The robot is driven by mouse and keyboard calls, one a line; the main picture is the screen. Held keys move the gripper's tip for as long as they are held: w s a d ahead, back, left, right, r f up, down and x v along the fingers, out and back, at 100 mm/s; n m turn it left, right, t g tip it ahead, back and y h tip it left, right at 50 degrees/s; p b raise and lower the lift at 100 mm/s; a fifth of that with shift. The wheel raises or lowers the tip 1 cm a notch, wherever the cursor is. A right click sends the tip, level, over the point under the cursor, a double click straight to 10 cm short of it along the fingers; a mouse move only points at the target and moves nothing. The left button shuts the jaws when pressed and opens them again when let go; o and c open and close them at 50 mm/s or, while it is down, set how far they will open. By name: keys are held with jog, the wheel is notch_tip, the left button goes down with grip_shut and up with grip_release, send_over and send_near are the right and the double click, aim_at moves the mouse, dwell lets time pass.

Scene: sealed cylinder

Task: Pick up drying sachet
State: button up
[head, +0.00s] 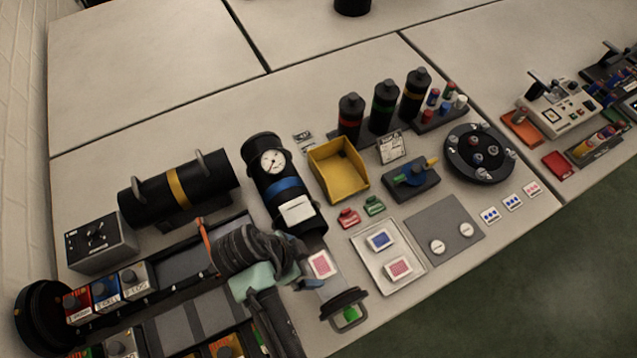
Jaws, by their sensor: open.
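The task's sachet is not labelled legibly, but several white packets with coloured patches show. One with a red patch (321,265) lies on a grey strip just right of my gripper (301,282). A blue-patched packet (381,240) and a red-patched packet (398,267) lie in a pale tray (368,261) further right. My gripper is open, low at the front, close to the first packet; whether it touches is unclear. My arm hides part of the bench there. A black cylinder with a blue band (284,190) and a gauge lies behind.
A yellow bin (338,168) stands behind the tray. Red (348,218) and green (374,206) clips lie between them. A grey plate with two white discs (444,229) is right of the tray. A round lid with handle (344,308) is near the front edge.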

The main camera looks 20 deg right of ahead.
aim_at(321, 266)
jog(key=x, duration=0.2)
jog(key=shift+w+f, duration=0.1)
jog(key=shift+f, duration=0.2)
jog(key=shift+p+x, duration=0.75)
jog(key=shift+x, duration=1.85)
jog(key=c, duration=1.3)
jog(key=shift+o, duration=0.2)
jog(key=shift+r, duration=0.1)
